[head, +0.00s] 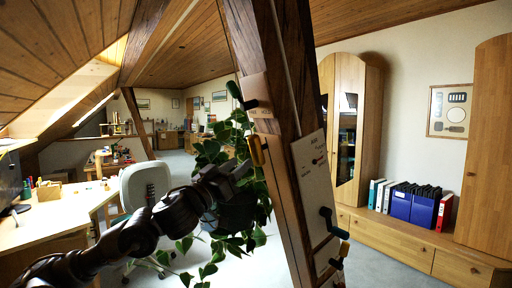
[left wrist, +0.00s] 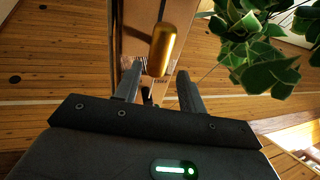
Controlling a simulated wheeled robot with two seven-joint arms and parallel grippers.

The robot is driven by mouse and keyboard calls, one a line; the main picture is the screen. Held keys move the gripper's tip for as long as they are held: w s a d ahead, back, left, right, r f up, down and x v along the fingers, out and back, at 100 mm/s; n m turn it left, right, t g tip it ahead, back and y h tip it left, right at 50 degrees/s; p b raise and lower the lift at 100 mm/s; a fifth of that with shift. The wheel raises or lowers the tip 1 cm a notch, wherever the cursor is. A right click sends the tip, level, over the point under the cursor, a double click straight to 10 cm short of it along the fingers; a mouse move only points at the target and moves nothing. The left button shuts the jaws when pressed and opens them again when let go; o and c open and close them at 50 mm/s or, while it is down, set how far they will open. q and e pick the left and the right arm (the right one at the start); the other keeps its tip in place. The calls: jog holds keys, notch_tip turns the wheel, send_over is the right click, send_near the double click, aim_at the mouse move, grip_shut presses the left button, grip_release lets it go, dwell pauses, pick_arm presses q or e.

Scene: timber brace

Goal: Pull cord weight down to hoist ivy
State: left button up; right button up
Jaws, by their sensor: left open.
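The cord weight (head: 257,151), a small golden cylinder, hangs against the face of the timber brace (head: 285,180) in the head view. It also shows in the left wrist view (left wrist: 161,50), upright in the picture and just beyond the fingertips. My left gripper (head: 241,171) is open beside the weight, slightly below and left of it. In the left wrist view its two fingers (left wrist: 158,88) stand apart with no clear contact on the weight. The ivy (head: 235,140) hangs left of the brace, its dark pot (head: 232,215) partly behind my left arm. My right gripper is not in view.
A dark green hook-like fitting (head: 240,95) sits high on the brace. A pale board (head: 315,185) and another dark green-handled fitting (head: 328,218) are on its right side. A desk (head: 60,217) and chair (head: 145,185) stand left. Ivy leaves (left wrist: 262,60) hang close right of the left gripper.

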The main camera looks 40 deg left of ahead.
aim_at(252, 152)
pick_arm(q)
jog(key=p+x, duration=0.3)
jog(key=x, duration=0.4)
jog(key=shift+w+r, duration=0.15)
jog(key=shift+w, duration=0.6)
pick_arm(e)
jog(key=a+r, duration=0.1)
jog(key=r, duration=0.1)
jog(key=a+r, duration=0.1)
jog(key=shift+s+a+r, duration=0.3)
pick_arm(q)
jog(key=shift+c, duration=0.4)
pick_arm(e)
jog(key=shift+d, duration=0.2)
pick_arm(q)
grip_shut()
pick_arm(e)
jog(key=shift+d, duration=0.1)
